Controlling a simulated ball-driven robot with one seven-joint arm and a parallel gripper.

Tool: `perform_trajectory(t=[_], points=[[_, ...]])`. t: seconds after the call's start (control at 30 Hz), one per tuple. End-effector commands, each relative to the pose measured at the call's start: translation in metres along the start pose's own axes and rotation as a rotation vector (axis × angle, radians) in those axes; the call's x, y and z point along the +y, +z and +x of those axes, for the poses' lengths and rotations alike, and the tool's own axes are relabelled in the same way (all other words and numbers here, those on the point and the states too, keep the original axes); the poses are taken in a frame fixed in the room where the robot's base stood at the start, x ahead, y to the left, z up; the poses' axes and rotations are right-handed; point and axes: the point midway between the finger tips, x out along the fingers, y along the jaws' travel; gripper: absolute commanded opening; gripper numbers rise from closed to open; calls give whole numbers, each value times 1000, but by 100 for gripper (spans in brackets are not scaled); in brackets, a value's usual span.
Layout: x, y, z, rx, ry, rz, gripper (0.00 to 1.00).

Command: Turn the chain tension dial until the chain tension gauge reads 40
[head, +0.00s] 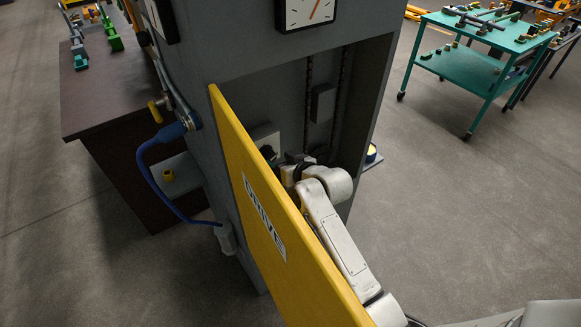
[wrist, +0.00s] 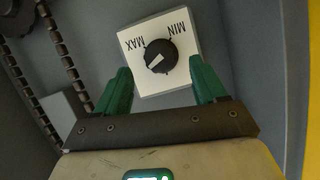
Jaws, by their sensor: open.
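The dial (wrist: 160,56) is a round black knob with a white mark, on a white square plate (wrist: 147,83) lettered MAX and MIN. In the wrist view its mark points to the lower left. My gripper (wrist: 160,76) has green fingers spread apart, one each side of the plate's lower part, with nothing between them; contact with the knob is not visible. In the head view the plate (head: 266,136) is partly hidden behind the yellow door, and my gripper (head: 283,160) is beside it. A white-faced gauge (head: 306,12) with an orange needle is cut off at the top; its reading is not legible.
An open yellow door (head: 255,200) marked DRIVE stands close left of my arm. The grey cabinet's right wall (head: 370,100) bounds the recess. Chains (wrist: 62,50) run at the left in the wrist view. A teal cart (head: 465,70) stands far off.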

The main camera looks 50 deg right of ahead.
Motion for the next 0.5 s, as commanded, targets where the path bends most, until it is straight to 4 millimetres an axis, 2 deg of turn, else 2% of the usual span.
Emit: perform_trajectory(t=[0.1, 0.23, 0.5], points=[[0, 2, -23, 0, 0, -2, 70], [0, 2, -43, -1, -1, -2, 70], [0, 0, -64, -1, -1, 0, 70]])
